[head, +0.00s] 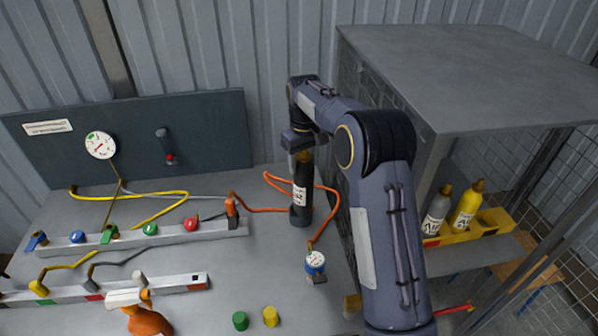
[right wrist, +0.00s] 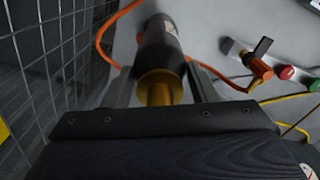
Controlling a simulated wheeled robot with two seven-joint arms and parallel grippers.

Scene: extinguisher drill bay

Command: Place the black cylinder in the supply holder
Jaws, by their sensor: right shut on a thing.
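The black cylinder (head: 301,180), with a white label and a brass neck, stands upright near the back right of the grey table. My right gripper (head: 302,153) is shut on the cylinder's top. In the right wrist view, the black cylinder (right wrist: 162,45) points away from the gripper (right wrist: 160,82), its brass neck between the two fingers. My left gripper is not in view.
An orange hose (head: 268,209) curves around the cylinder, close to a small gauge (head: 315,263). A valve rail (head: 130,240) lies to the left. Right of my arm, a mesh cage holds a yellow rack (head: 470,231) with grey and yellow cylinders. Green and yellow caps lie in front.

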